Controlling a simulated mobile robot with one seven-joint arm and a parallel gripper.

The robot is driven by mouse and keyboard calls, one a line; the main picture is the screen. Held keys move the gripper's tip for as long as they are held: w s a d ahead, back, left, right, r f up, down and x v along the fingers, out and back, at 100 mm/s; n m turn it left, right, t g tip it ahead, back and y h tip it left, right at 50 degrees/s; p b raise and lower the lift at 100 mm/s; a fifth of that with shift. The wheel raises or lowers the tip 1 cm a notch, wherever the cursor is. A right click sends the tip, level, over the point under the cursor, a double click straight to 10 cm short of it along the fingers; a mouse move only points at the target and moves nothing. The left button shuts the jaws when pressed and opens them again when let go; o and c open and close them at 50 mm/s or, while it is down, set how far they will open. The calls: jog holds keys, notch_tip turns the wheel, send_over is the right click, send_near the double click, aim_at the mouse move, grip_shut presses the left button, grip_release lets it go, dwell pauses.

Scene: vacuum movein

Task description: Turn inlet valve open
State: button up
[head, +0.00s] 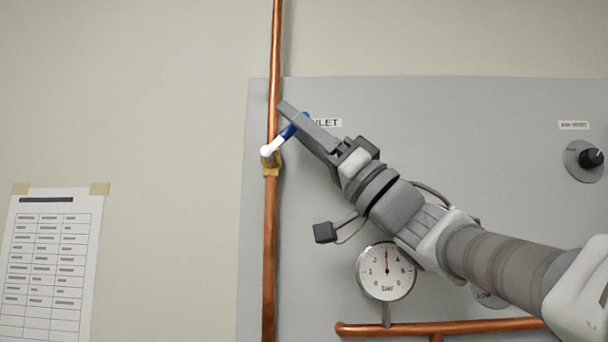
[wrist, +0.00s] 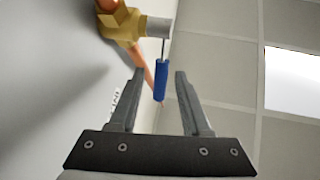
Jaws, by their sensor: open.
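The inlet valve has a brass body (head: 271,163) on the vertical copper pipe, under a label partly hidden by my gripper that reads "...LET". Its lever has a white hub and a blue handle (head: 288,131), which slants up and to the right in the head view. In the wrist view the brass body (wrist: 122,22) is at the top, and the blue handle (wrist: 160,80) lies between the two fingertips, apart from both. My gripper (head: 296,117) is open around the handle; it also shows in the wrist view (wrist: 160,74). Part of the handle is hidden behind a finger in the head view.
A pressure gauge (head: 386,271) with its needle pointing straight up sits below my arm. A black knob (head: 590,158) is at the right of the grey panel (head: 470,130). A copper pipe (head: 470,326) runs along the bottom. A paper chart (head: 48,262) hangs at left.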

jog(key=shift+a+r, duration=0.1)
jog(key=shift+a, duration=0.1)
grip_shut()
dwell(1.4)
